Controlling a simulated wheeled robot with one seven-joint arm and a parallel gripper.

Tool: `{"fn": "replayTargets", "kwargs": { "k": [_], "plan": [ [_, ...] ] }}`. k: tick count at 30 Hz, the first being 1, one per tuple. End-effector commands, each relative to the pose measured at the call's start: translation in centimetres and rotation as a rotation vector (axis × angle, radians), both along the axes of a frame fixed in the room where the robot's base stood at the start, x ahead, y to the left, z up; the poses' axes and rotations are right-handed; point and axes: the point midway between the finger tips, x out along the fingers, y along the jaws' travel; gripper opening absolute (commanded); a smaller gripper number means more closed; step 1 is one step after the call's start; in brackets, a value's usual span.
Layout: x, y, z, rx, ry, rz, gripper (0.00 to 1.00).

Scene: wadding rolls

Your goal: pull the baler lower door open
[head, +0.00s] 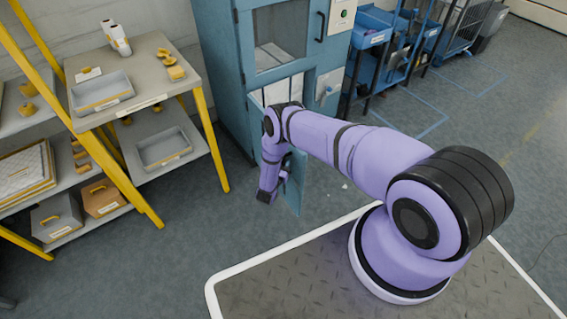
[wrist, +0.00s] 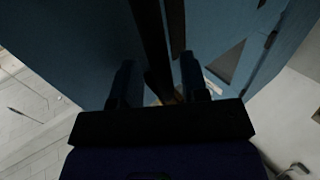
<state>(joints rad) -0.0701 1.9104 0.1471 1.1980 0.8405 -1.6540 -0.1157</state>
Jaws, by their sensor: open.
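The blue baler (head: 225,80) stands against the wall at the top middle of the head view. Its lower door (head: 294,184) shows as a narrow blue panel standing out from the front, partly hidden behind my arm. Pale material (head: 284,92) shows in the opening above my wrist. My gripper (head: 266,196) hangs low beside the door panel; its fingertips are hard to make out there. In the dark wrist view my gripper (wrist: 157,82) has its two fingers apart, with a dark upright bar (wrist: 150,35) between and beyond them. I cannot tell whether they touch it.
A grey table (head: 140,75) with yellow legs, holding a tray and small parts, stands left of the baler. Blue racks (head: 370,40) stand to its right. The grey floor (head: 190,240) in front is clear. My arm hides part of the baler's front.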

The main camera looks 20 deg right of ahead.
Motion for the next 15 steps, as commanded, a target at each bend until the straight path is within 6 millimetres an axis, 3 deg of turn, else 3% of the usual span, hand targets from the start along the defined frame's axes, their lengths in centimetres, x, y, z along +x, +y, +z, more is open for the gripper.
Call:
{"fn": "replayTargets", "kwargs": {
  "k": [15],
  "plan": [
    [-5.8,6.2,-0.1,-0.001,0.002,0.001,0.41]
  ]
}}
